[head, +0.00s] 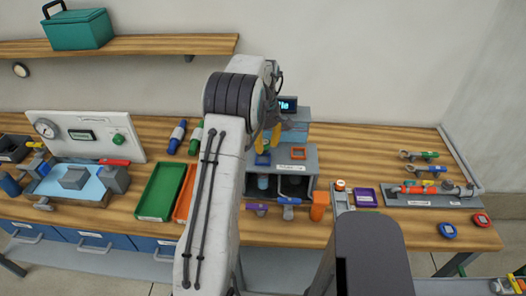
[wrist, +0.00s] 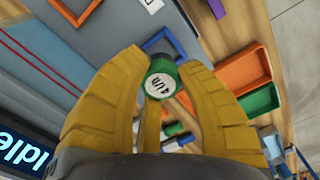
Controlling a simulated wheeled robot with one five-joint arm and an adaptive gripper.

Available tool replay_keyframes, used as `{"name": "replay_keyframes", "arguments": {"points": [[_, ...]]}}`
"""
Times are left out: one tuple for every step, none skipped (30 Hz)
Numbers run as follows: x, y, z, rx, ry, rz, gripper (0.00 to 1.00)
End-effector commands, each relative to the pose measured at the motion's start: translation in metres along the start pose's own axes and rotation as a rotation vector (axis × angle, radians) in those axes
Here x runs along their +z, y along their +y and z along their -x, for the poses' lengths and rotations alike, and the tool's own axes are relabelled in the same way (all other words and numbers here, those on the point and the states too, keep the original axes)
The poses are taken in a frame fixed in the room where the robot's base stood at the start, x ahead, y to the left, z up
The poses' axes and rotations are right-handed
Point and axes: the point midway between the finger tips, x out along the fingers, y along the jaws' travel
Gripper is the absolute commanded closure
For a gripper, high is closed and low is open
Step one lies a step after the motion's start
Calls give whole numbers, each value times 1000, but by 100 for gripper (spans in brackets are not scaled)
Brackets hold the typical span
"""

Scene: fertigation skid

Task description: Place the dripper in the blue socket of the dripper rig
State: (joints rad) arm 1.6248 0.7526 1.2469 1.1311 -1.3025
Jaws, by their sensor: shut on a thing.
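My gripper (wrist: 162,65) has yellow fingers shut on the dripper (wrist: 161,84), a small green-rimmed piece with a white marked face in the wrist view. In the head view my gripper (head: 267,140) is above the left part of the grey dripper rig (head: 310,165); the dripper cannot be made out there. The blue socket (head: 263,159) is a square blue frame on the rig's top, just below the fingers. In the wrist view the blue socket (wrist: 163,38) shows partly behind the fingertips and dripper. The dripper appears apart from it, though the gap is hard to judge.
An orange square socket (head: 298,153) sits right of the blue one. A display (head: 288,104) stands behind. Green (head: 160,190) and orange (head: 184,195) trays lie left of the rig. Purple and orange parts stand in front. The bench (head: 375,145) is clear at the back right.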

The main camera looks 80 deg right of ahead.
Motion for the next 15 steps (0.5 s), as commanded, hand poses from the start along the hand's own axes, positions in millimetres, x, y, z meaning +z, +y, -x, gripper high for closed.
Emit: {"name": "replay_keyframes", "arguments": {"points": [[-2, -1, -1, 0, 0, 1, 82], [-3, -1, -2, 0, 0, 1, 82], [-4, -2, -2, 0, 0, 0, 82], [-4, -2, -3, 0, 0, 0, 82], [-4, -2, -4, -1, 0, 0, 82], [-4, -2, -7, -2, -1, 0, 82], [-4, -2, -10, -2, -1, 0, 82], [-4, -2, -13, -4, -1, -1, 82], [-4, -3, -18, -4, -1, 0, 82], [-4, -3, -22, -4, -1, 0, 82], [-3, -3, -26, -4, -1, 0, 82], [-4, -2, -30, -3, -1, 0, 82], [-4, -2, -32, -3, -1, 0, 82], [-4, -2, -35, -2, 0, 0, 82], [-4, -2, -38, -2, 0, 0, 82]]}}
